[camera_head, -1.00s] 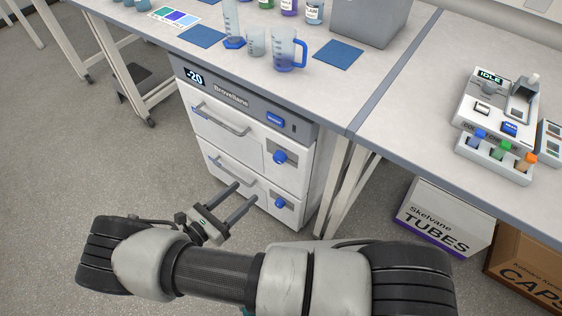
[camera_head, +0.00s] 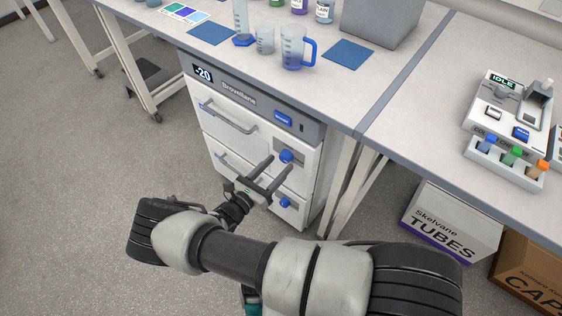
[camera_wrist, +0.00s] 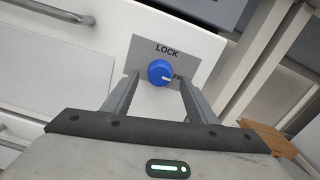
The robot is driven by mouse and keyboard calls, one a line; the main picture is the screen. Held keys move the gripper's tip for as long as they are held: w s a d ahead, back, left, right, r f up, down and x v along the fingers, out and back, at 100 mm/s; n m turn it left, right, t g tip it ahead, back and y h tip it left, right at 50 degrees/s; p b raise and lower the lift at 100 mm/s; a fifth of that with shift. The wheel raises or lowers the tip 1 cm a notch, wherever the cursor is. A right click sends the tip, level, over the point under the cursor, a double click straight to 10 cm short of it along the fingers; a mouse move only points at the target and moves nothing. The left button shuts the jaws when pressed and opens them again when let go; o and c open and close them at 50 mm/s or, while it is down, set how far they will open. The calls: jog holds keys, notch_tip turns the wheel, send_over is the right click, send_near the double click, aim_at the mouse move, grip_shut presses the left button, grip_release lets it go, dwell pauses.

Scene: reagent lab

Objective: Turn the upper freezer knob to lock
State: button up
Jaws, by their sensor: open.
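The upper freezer knob (camera_head: 287,156) is blue and round, on the right of the upper drawer of the white freezer (camera_head: 238,144). In the wrist view the knob (camera_wrist: 160,73) sits on a grey plate (camera_wrist: 178,60) with "LOCK" above it and a partly hidden word starting "FR" at its right. Its white mark points right, toward that word. My gripper (camera_head: 277,167) is open in front of the knob. In the wrist view its fingers (camera_wrist: 158,92) lie on either side below the knob, with a gap all round; contact does not show.
A lower blue knob (camera_head: 285,203) sits beneath the upper one. Drawer handles (camera_head: 228,117) stick out to the left. The bench (camera_head: 420,100) overhangs the freezer, with a blue-handled beaker (camera_head: 293,48) near its edge. Boxes (camera_head: 452,222) stand on the floor to the right.

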jog(key=shift+x, duration=1.3)
jog(key=c, duration=1.1)
